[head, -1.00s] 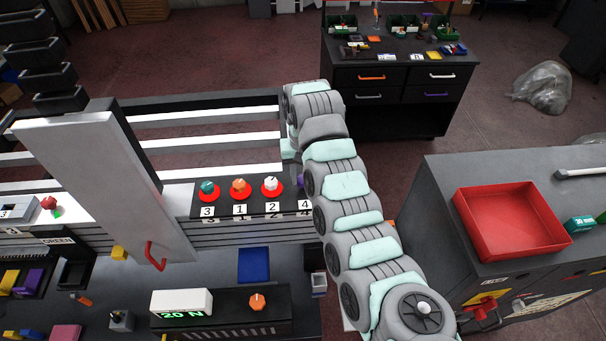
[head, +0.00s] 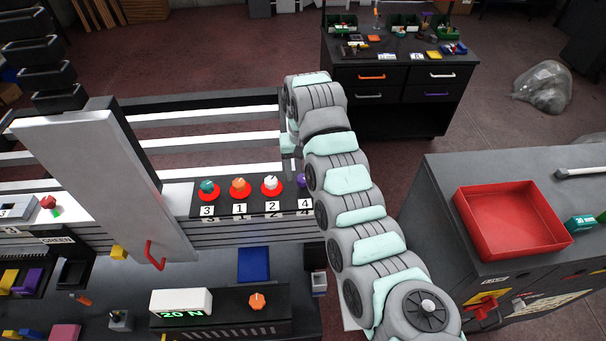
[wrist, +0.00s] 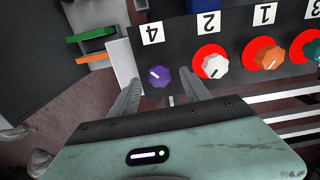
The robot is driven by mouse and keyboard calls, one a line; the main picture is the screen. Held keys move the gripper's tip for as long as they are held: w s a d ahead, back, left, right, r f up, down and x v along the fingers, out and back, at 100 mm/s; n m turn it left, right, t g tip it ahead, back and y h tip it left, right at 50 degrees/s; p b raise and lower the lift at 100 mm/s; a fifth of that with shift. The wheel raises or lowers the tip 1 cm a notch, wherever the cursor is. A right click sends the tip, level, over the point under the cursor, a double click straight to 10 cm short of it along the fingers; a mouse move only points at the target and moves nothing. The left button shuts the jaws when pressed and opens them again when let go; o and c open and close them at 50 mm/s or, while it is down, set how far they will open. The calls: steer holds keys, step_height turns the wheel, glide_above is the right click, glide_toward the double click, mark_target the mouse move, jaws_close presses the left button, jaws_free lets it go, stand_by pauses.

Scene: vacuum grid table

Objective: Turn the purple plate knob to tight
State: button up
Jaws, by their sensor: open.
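The purple plate knob (wrist: 157,76) sits by the label 4 at the end of a dark plate (wrist: 186,50) in the wrist view. Its white pointer mark faces up and left there. In the head view the purple knob (head: 301,181) shows partly beside my arm. My gripper (wrist: 158,82) is open, one finger on each side of the knob in the wrist view. Whether the fingertips are down at the knob's height I cannot tell. In the head view my gripper (head: 291,164) is mostly hidden by my wrist, just behind the plate.
The white knob (wrist: 211,64), with a red disc, is close to my right finger in the wrist view. The orange knob (head: 239,187) and teal knob (head: 208,188) stand farther along. A display (head: 182,303) reading 20 N sits in front, near an orange dial (head: 257,301).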

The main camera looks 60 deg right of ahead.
mark_target(303, 178)
step_height(303, 178, up, 9)
steer(key=b, duration=0.1)
steer(key=shift+r+b, duration=0.15)
steer(key=shift+b, duration=0.2)
stand_by(0.6)
